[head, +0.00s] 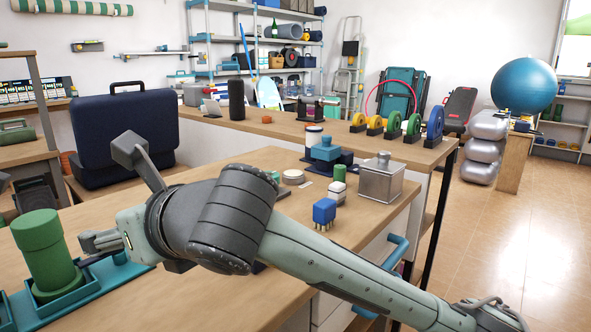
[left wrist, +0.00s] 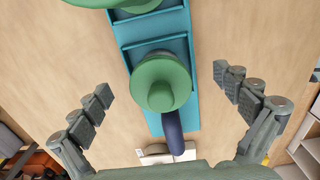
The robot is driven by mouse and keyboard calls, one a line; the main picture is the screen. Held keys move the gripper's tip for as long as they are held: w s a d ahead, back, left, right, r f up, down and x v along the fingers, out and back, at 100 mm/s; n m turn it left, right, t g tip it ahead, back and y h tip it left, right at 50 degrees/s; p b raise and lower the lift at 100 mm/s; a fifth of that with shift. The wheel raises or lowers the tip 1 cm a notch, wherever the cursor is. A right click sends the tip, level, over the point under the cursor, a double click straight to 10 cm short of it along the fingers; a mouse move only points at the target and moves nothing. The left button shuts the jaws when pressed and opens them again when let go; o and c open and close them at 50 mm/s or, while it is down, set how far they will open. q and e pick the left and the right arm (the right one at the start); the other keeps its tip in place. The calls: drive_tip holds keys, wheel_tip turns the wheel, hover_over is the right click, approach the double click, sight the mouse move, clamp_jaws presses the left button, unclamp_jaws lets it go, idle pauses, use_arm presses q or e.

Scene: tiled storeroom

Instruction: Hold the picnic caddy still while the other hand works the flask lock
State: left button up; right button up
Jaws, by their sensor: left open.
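The teal picnic caddy (head: 125,272) lies on the wooden table at the lower left of the head view, partly hidden by my right arm. A tall green flask (head: 43,250) stands upright in it. In the left wrist view the caddy (left wrist: 152,24) runs top to bottom; a round green piece with a knob (left wrist: 160,84) sits on it, with another green top cut off above. My left gripper (left wrist: 163,83) is open, its fingers apart on either side of the caddy, touching nothing visible. My right gripper (head: 90,242) is beside the flask; contact and jaw opening are unclear.
A dark blue rounded piece (left wrist: 174,136) is at the caddy's lower end. A dark blue case (head: 122,137) stands behind the table. A metal canister (head: 381,180), a blue block (head: 324,212) and other small items stand farther right. Bare tabletop (head: 100,310) lies in front.

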use_arm(q)
drive_tip(key=shift+r+p, duration=1.95)
drive_tip(key=shift+r, duration=0.85)
drive_tip(key=shift+f, duration=0.1)
